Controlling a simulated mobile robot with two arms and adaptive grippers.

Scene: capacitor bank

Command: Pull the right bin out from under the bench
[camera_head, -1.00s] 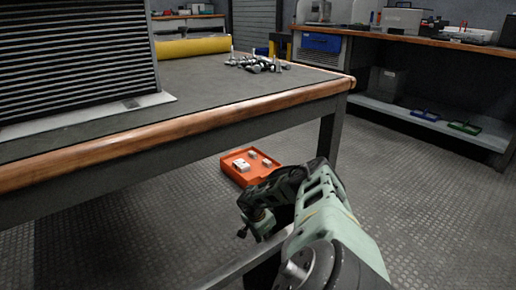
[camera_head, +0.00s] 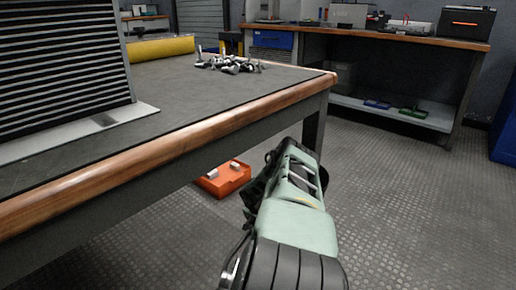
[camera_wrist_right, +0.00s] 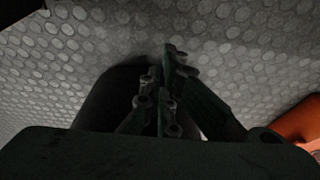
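The orange bin (camera_head: 222,181) sits on the floor below the near edge of the bench (camera_head: 180,140), close to its leg. It holds small pale boxes, and my right arm stands just to its right in the head view. My right gripper is mostly hidden behind my arm there. In the right wrist view my right gripper (camera_wrist_right: 165,95) has its fingers together with nothing seen between them, over bare floor. The orange bin shows at the right edge of that view (camera_wrist_right: 298,125), apart from the fingers. My left gripper is not in view.
The bench leg (camera_head: 314,130) stands behind my arm. Metal parts (camera_head: 228,64) and a dark louvred unit (camera_head: 65,60) are on the bench. A second workbench (camera_head: 370,38) stands at the back right. The floor at right is clear.

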